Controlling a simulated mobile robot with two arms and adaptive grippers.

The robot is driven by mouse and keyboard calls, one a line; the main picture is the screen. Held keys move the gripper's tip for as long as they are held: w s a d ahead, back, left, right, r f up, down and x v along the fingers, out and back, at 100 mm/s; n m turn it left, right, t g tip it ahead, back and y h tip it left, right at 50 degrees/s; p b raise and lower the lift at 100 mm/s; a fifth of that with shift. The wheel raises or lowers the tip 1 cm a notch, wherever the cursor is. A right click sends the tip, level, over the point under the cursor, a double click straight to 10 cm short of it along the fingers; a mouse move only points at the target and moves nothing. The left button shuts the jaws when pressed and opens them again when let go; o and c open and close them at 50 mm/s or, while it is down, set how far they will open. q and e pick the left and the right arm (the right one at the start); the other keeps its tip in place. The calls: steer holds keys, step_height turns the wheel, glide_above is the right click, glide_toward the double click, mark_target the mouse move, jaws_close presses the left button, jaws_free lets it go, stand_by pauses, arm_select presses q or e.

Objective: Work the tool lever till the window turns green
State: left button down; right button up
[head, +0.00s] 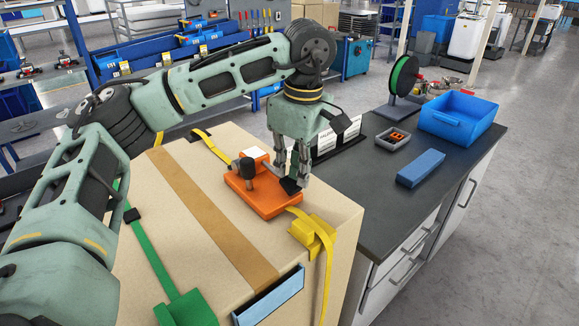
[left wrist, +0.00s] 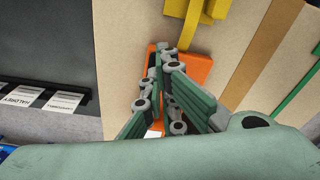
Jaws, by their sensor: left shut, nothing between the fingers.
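An orange strapping tool (head: 265,203) sits on top of a large cardboard box (head: 335,215), on the yellow strap (head: 208,142). It has a black knob on a post (head: 246,168) and a pale, whitish square (head: 254,152) that may be the window; I see no green on it. My left gripper (head: 290,183) points down over the tool's right part, its fingers shut and empty. A dark piece shows at the fingertips; I cannot tell whether it is the lever or a fingertip pad. In the left wrist view the fingers (left wrist: 162,62) hide much of the orange tool (left wrist: 196,68).
A yellow buckle (head: 312,232) and a green strap (head: 150,255) lie on the box. To the right, a dark worktop holds a blue bin (head: 458,120), a blue block (head: 421,168), a small tray (head: 393,139) and a green spool (head: 403,75). Label cards (head: 340,138) stand behind the gripper.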

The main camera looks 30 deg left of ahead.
arm_select(q)
steer(key=shift+d+r+p, duration=0.25)
steer(key=shift+d+p, duration=0.05)
steer(key=shift+d, duration=0.4)
steer(key=shift+d+r+p, duration=0.25)
steer(key=shift+d, duration=0.6)
step_height(320, 180, up, 12)
steer(key=d, duration=0.1)
steer(key=shift+d, duration=0.15)
